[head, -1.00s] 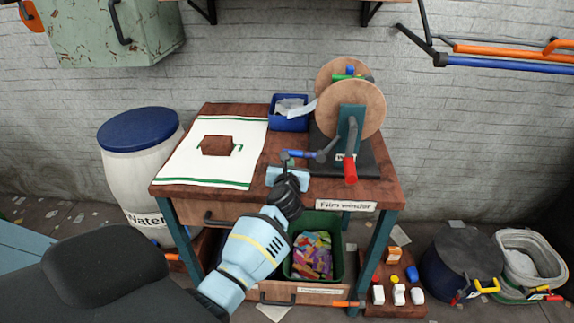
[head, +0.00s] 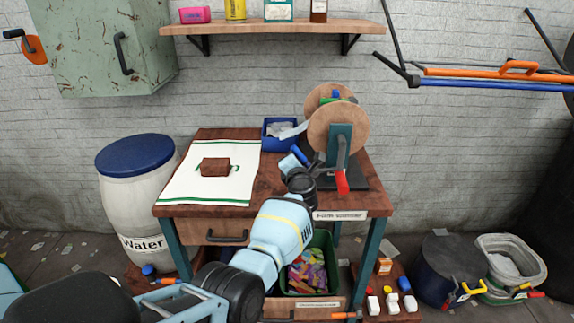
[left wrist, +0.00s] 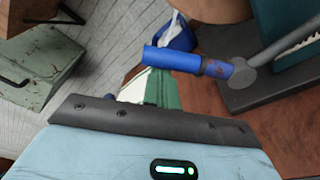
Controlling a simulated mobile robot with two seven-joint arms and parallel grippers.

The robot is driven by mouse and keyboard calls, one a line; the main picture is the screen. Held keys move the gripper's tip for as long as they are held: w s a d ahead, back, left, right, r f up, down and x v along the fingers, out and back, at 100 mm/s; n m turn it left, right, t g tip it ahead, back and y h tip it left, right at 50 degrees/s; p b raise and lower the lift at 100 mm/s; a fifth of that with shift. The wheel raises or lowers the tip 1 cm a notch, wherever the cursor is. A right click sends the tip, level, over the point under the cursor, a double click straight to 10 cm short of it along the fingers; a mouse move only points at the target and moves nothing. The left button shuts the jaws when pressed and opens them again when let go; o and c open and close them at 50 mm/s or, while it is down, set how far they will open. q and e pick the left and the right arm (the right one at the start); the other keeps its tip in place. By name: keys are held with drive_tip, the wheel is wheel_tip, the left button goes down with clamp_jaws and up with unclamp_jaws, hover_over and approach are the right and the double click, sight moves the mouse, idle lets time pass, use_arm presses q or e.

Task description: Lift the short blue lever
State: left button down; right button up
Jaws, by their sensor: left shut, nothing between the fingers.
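The short blue lever (head: 299,154) is on the left side of the film winder (head: 341,142). Its blue handle slopes, with its left end higher. In the left wrist view the blue handle (left wrist: 188,60) points left from a grey joint, above the dark edge of my gripper. My left gripper (head: 289,163) is shut and empty, just below and left of the blue handle in the head view. I cannot tell whether they touch. My left wrist hides part of the lever's base. My right gripper is not in view.
A red-handled crank (head: 341,181) hangs at the winder's front. A blue tub (head: 276,137) stands behind the lever. A white mat (head: 185,190) with a brown block (head: 215,167) lies on the left of the wooden table (head: 270,190). A water barrel (head: 135,200) stands left.

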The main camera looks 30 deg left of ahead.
use_arm(q)
drive_tip(key=shift+w+d+r+m, duration=0.25)
drive_tip(key=shift+d+r+m, duration=0.2)
drive_tip(key=shift+m, duration=0.25)
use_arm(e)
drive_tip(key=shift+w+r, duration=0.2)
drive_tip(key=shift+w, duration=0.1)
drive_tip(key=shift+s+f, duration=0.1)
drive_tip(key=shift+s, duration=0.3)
